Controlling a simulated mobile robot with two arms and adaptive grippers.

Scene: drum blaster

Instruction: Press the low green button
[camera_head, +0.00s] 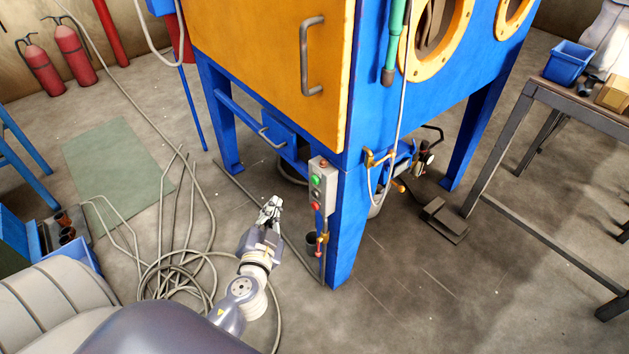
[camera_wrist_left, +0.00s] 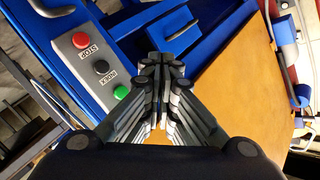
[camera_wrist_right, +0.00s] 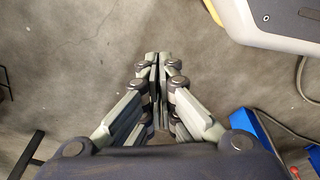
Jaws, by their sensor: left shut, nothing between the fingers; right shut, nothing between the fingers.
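The green button (camera_head: 316,180) is the top one on a grey control box (camera_head: 330,190) on the blue cabinet's leg. A black button (camera_head: 316,193) and a red button (camera_head: 314,205) sit below it. My left gripper (camera_head: 272,205) is shut and empty, left of the box and apart from it in the picture. In the left wrist view the green button (camera_wrist_left: 121,92) shows left of and below the fingertips, near the left finger; the red STOP button (camera_wrist_left: 80,40) is farther off. My right gripper (camera_wrist_right: 158,60) is shut and empty over bare floor, outside the head view.
The blue cabinet (camera_head: 345,235) with an orange door (camera_head: 265,65) stands behind the box. A hose (camera_head: 397,130) hangs to the box's right. Coiled cables (camera_head: 180,270) lie on the floor at left. A foot pedal (camera_head: 440,215) and a workbench (camera_head: 570,105) are at right.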

